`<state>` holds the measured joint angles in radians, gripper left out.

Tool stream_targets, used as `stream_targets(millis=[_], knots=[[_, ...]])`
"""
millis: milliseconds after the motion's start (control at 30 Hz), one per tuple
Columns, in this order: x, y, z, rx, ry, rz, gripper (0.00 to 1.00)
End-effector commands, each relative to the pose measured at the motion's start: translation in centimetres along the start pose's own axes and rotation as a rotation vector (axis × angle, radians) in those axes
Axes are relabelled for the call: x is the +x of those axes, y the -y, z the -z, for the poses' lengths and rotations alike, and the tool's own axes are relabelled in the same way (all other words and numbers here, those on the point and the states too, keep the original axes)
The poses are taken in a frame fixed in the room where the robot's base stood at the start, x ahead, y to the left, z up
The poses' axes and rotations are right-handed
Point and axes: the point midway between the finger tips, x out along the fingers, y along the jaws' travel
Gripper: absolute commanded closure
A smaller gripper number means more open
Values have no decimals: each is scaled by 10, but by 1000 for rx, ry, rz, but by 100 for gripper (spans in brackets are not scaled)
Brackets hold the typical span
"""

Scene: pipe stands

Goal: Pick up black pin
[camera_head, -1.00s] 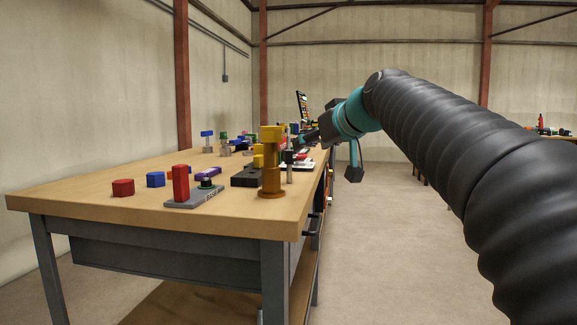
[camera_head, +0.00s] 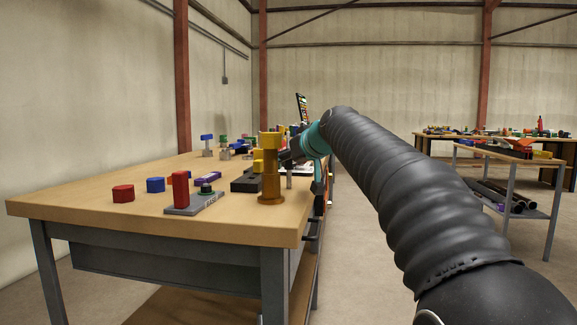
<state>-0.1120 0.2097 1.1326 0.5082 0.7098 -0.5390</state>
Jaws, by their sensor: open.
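My gripper (camera_head: 284,157) is open at the right edge of the workbench, just behind and to the right of the yellow post. Its fingers are small and dark here, and partly hidden by the post. A short grey post (camera_head: 289,178) stands under the gripper, and its top is covered by the fingers. I cannot pick out the black pin for certain; it may be hidden at the gripper. Whether the fingers touch anything cannot be told.
A cart (camera_head: 513,157) stands at right; the floor between is clear.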

Motion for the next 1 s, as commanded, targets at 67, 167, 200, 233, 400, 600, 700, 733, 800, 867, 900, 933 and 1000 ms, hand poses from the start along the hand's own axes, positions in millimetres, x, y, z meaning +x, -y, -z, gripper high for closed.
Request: stream_targets(millis=[67,167,200,233,400,600,700,733,800,867,900,933,1000], knots=[[4,0,0,0,0,0,40],[4,0,0,0,0,0,40],[4,0,0,0,0,0,40],[4,0,0,0,0,0,40],[4,0,0,0,0,0,70],[4,0,0,0,0,0,100],[4,0,0,0,0,0,100],[4,0,0,0,0,0,100],[4,0,0,0,-1,0,100],[3,0,2,0,-1,0,100],[2,0,4,0,-1,0,100],[2,0,5,0,-1,0,100],[-1,0,11,0,-3,0,100]])
